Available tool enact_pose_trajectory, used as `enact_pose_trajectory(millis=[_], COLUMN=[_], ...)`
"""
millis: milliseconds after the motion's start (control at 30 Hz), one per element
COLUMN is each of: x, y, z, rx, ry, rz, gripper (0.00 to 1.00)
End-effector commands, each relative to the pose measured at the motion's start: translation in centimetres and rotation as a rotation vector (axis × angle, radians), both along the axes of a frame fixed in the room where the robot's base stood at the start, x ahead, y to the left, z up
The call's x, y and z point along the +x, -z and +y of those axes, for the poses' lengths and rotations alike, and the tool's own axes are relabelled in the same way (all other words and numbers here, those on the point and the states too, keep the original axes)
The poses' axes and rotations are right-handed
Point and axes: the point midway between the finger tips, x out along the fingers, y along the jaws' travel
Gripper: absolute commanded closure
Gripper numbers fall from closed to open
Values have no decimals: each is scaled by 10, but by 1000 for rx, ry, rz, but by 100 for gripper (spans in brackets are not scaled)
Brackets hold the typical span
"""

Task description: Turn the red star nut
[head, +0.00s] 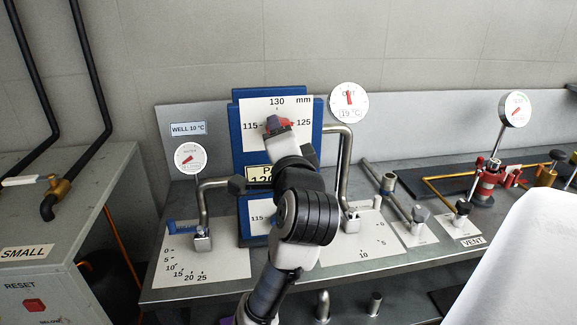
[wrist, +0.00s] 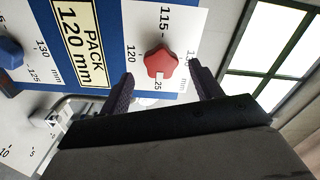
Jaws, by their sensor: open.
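The red star nut (wrist: 160,62) sits on the white scale face of the blue panel. It lies between the two fingers of my gripper (wrist: 161,72) in the wrist view. The fingers are open, one on each side, with a visible gap to the nut; I cannot tell how far they are from it in depth. In the head view a bit of the red nut (head: 271,123) shows above my wrist, below the 130 mark. My arm hides most of the nut and the fingers there.
A blue knob (wrist: 10,53) sits on a second scale of the panel. A bent steel pipe (head: 344,170) rises right of the panel, another (head: 205,205) left. Two round gauges (head: 348,103) (head: 189,158) stand nearby. A PACK 120 mm label (wrist: 75,38) lies between the scales.

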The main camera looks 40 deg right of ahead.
Motion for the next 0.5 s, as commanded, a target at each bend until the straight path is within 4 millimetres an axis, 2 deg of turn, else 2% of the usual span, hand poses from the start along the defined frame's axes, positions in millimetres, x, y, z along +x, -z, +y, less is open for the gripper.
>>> enact_pose_trajectory(millis=[33, 267, 500], x=[-12, -61, -76], y=[2, 1, 4], z=[6, 36, 45], rx=[-4, -4, -1], ry=[4, 5, 1], rz=[-5, -6, -4], gripper=[36, 36, 36])
